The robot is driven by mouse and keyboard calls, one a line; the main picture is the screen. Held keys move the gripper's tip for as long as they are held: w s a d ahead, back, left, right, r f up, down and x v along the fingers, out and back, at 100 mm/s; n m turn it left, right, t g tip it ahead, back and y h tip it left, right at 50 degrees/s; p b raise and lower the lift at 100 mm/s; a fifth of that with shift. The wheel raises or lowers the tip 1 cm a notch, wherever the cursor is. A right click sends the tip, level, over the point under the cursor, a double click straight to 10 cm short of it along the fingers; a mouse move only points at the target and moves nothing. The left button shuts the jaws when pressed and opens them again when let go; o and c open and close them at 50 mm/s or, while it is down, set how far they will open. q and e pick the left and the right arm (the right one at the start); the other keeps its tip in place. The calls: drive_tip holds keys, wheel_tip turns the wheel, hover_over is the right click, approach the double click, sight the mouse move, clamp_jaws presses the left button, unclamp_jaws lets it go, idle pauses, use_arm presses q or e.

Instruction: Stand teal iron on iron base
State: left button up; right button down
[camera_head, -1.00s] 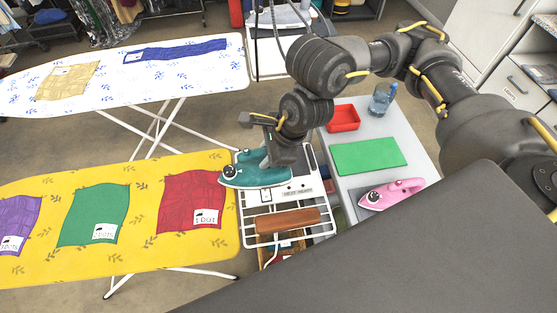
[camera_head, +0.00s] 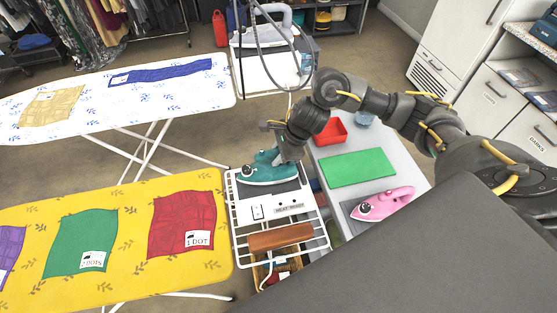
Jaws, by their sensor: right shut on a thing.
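The teal iron (camera_head: 262,174) is at the back of the white wire rack, over a dark plate at the rack's far end. This plate looks like the iron base (camera_head: 243,190); a panel with a switch and a label lies in front of it. The iron lies roughly flat, nose to the left. Whether it touches the plate I cannot tell. My right gripper (camera_head: 281,156) is shut on the iron's handle from above and hides part of it. My left gripper is not in view.
A brown roll (camera_head: 281,237) lies on the front of the wire rack. The yellow ironing board (camera_head: 130,230) is close on the left. On the right, a grey table (camera_head: 397,160) holds a green mat (camera_head: 357,168), a pink iron (camera_head: 384,203) and a red tray (camera_head: 331,132).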

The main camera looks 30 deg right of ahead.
drive_tip(key=shift+w+d+f, duration=0.15)
drive_tip(key=shift+d+f, duration=0.15)
wheel_tip(320, 180, down, 3)
drive_tip(key=shift+w+d+r+p, duration=0.1)
drive_tip(key=shift+p, duration=0.7)
drive_tip(key=shift+f, duration=0.4)
drive_tip(key=c, duration=1.2)
unclamp_jaws()
drive_tip(key=shift+f, duration=0.1)
drive_tip(key=shift+c, duration=0.2)
